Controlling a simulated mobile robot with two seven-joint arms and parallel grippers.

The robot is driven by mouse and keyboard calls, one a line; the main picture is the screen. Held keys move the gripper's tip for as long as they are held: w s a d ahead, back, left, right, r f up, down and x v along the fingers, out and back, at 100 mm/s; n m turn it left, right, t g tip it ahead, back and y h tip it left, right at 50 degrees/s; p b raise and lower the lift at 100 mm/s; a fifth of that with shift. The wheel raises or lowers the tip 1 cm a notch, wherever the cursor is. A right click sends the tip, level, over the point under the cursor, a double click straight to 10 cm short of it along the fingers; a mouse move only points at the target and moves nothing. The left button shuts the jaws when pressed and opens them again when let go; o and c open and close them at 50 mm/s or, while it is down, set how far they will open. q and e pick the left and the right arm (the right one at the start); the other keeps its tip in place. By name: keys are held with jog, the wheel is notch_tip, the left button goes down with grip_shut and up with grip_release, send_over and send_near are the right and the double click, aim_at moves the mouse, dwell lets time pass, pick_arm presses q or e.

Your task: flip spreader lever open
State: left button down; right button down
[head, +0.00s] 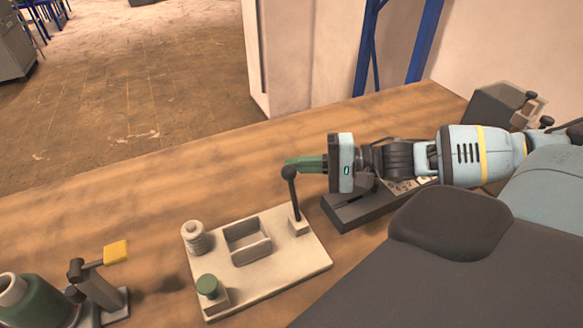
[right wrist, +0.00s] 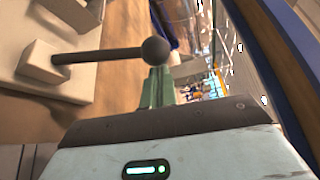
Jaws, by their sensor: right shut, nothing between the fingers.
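The spreader lever (head: 292,189) is a thin dark rod with a black ball knob. It rises almost upright from a small pale block at the back right corner of a white base plate (head: 268,281). In the right wrist view the lever (right wrist: 100,55) lies sideways across the picture, its knob just beyond my fingertips. My right gripper (head: 291,162) has green fingers, shut and empty, beside the knob at its height; I cannot tell whether they touch it. In the right wrist view the gripper (right wrist: 156,72) partly overlaps the knob's lower edge. My left gripper is not in view.
The plate also carries a square open box (head: 248,241), a ribbed pale post (head: 194,238) and a green-capped post (head: 208,286). A dark block (head: 350,212) lies under my right wrist. A yellow-flagged stand (head: 100,285) and green cylinder (head: 35,300) stand left. The table behind the plate is clear.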

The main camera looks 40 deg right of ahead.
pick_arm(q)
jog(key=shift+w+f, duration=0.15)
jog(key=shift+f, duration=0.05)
pick_arm(e)
jog(key=shift+w+a, duration=0.15)
jog(key=shift+w, duration=0.05)
jog(key=shift+r, duration=0.1)
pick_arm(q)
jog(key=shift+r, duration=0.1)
pick_arm(e)
jog(key=shift+s+r, duration=0.1)
